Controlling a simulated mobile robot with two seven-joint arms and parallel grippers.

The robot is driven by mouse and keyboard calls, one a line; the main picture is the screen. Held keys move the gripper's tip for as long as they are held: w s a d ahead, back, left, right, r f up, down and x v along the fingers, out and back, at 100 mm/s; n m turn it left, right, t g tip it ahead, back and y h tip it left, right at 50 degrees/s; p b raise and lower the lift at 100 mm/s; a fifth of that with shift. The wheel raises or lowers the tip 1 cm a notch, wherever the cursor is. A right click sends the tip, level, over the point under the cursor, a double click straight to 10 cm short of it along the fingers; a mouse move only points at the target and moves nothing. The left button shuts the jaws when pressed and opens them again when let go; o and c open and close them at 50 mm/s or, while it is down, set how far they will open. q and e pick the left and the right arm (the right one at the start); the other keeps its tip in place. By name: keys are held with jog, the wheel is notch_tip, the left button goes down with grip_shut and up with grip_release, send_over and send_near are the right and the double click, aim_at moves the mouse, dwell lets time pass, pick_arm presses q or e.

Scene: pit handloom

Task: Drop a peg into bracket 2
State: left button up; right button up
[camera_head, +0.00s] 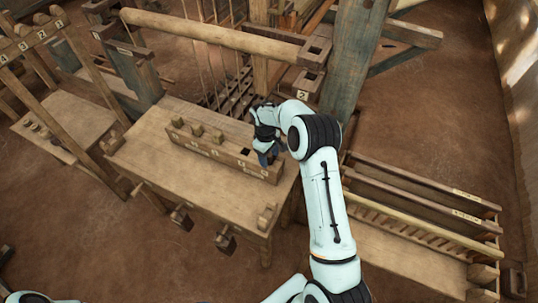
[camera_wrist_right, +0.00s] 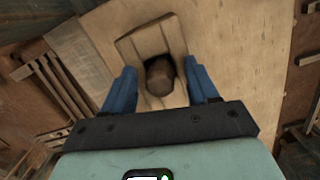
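The wooden peg block (camera_head: 215,158) lies on the table, with several pegs (camera_head: 197,130) standing along its top and an open dark hole (camera_head: 246,151) near its right end. My right gripper (camera_head: 266,156) is at this right end. In the right wrist view its blue fingers (camera_wrist_right: 161,90) are spread on either side of a brown peg (camera_wrist_right: 160,76) at a dark hole in the block (camera_wrist_right: 150,42), with gaps between peg and fingers. A bracket marked 2 (camera_head: 308,84) is on the beam post behind my right gripper. My left gripper is not in view.
The table (camera_head: 140,160) has bare room left of and in front of the block. A thick roller (camera_head: 210,34) and upright post (camera_head: 352,55) stand behind. A slatted frame (camera_head: 420,205) lies at right, and a numbered rack (camera_head: 40,38) at left.

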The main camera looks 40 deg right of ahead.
notch_tip(320, 180, up, 14)
jog(key=shift+w+f, duration=0.25)
jog(key=shift+w, duration=0.05)
dwell(0.4)
